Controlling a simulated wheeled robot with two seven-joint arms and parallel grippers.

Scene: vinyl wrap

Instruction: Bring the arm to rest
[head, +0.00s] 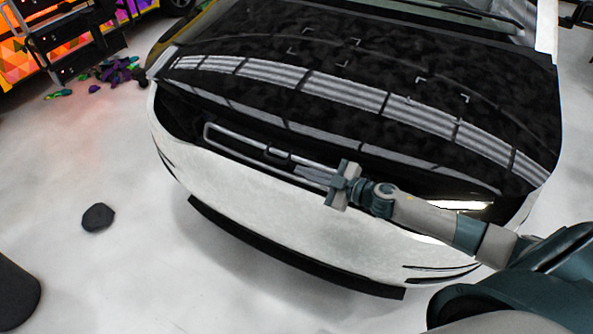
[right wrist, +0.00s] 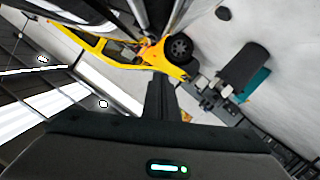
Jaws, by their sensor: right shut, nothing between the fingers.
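My right arm (head: 437,219) comes in from the lower right in the head view and stretches left across the front of the car. My right gripper (head: 303,172) is at its end, shut and empty, with its fingers pointing left. It is in front of the car's dark grille area; I cannot tell the exact gap to the car. The shut fingers also show in the right wrist view (right wrist: 158,88), with nothing held. My left gripper is not in view.
The car has a glossy black hood (head: 300,62) and a white bumper (head: 245,212). A dark flat piece (head: 98,217) lies on the pale floor. Colourful scraps (head: 115,72) lie by a black cart at upper left.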

